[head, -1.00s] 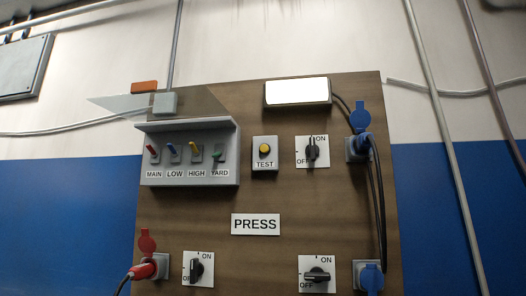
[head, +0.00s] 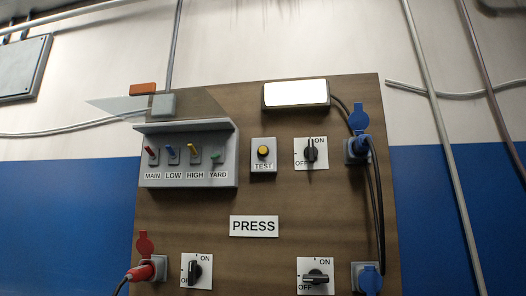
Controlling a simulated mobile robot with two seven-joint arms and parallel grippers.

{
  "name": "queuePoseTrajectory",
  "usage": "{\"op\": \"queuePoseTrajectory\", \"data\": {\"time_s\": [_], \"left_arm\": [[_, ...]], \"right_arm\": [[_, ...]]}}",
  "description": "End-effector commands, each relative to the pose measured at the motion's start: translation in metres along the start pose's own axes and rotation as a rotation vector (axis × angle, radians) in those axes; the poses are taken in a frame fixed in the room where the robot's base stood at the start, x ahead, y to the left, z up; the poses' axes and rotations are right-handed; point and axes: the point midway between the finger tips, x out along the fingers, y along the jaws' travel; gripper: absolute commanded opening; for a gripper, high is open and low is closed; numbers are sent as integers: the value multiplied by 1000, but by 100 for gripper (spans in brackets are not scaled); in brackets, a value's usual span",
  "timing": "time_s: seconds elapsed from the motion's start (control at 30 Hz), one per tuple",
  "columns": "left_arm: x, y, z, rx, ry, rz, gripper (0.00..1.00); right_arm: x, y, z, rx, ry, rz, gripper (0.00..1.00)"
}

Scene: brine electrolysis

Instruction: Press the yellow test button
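The yellow test button (head: 263,151) sits on a small grey box labelled TEST (head: 263,168), in the upper middle of the brown wooden panel (head: 200,220). It is just right of the grey switch box and left of a rotary switch. Nothing covers it. Neither of my grippers shows in the head view.
The grey box with several coloured levers (head: 188,178) juts out on the left. Rotary switches (head: 310,150) and a PRESS label (head: 254,226) surround the button. A lit white lamp (head: 296,94) is above. A blue plug with cable (head: 362,148) is at right, a red plug (head: 142,271) lower left.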

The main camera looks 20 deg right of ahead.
Motion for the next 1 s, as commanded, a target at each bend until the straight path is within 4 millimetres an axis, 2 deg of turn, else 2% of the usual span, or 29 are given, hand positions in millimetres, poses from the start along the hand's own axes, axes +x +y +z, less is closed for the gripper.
{"op": "queuePoseTrajectory", "data": {"time_s": [0.03, 0.33, 1.0], "left_arm": [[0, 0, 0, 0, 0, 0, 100], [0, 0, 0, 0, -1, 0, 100], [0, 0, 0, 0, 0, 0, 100]], "right_arm": [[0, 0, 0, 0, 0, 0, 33], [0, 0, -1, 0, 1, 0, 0], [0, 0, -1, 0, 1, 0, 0]]}}
